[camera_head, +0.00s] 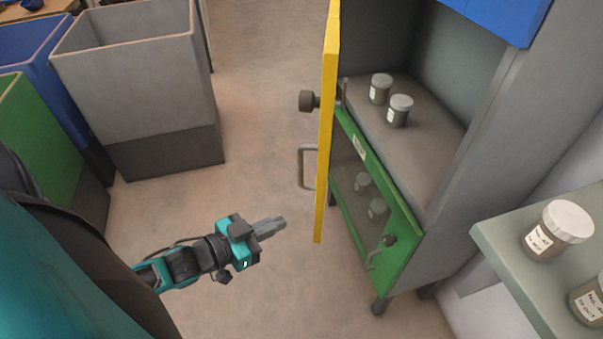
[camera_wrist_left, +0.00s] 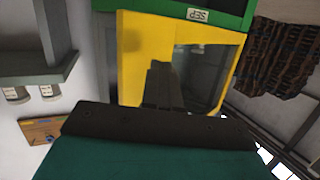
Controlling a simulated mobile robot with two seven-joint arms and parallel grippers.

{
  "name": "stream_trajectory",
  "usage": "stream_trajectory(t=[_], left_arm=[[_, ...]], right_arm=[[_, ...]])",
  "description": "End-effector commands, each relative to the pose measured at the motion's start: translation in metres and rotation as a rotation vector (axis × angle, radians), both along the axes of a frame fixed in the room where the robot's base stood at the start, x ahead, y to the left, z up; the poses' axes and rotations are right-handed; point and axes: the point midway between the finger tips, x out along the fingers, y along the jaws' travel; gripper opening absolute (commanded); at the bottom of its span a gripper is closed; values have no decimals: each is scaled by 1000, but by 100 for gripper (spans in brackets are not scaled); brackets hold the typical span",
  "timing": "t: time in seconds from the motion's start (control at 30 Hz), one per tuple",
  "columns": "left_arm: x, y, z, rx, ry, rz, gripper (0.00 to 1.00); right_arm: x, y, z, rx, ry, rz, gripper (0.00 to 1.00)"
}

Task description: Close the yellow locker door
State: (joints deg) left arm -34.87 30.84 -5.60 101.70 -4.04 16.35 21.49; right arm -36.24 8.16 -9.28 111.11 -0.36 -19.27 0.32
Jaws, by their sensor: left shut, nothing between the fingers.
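The yellow locker door (camera_head: 328,120) stands wide open in the head view, seen nearly edge-on, swung out from the grey locker (camera_head: 490,130). A dark round knob (camera_head: 307,101) and a grey handle (camera_head: 304,167) stick out on its left side. My left gripper (camera_head: 282,222) is shut and empty, to the left of the door's lower end and apart from it in the picture. In the left wrist view the yellow door (camera_wrist_left: 140,60) with its window shows beyond my left gripper (camera_wrist_left: 160,68). My right gripper is in neither view.
The open compartment's shelf (camera_head: 440,145) holds two lidded jars (camera_head: 400,110). A green windowed door (camera_head: 405,235) sits below it. A pale shelf (camera_head: 495,245) with jars is at the right. Grey (camera_head: 135,90), blue and green bins stand at the left. The floor between is clear.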

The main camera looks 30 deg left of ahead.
Motion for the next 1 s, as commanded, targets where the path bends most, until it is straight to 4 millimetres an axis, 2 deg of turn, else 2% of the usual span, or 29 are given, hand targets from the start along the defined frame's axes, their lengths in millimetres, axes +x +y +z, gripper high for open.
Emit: stream_trajectory(t=[0.03, 0.2, 0.4, 0.53, 0.67, 0.77, 1.0], left_arm=[[3, 16, 13, -2, -44, -61, 0], [0, 51, 64, -80, -152, -326, 0], [-13, 78, 112, -160, -148, -613, 0], [-19, 86, 128, -188, -127, -709, 0], [-20, 84, 133, -200, -120, -739, 0], [-15, 74, 133, -200, -122, -740, 0], [9, 30, 133, -200, -127, -739, 0]], right_arm=[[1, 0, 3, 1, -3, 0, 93], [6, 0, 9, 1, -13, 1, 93], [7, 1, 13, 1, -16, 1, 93], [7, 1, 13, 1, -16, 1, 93], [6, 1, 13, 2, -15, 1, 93], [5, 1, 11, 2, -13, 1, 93], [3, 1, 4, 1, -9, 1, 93]])
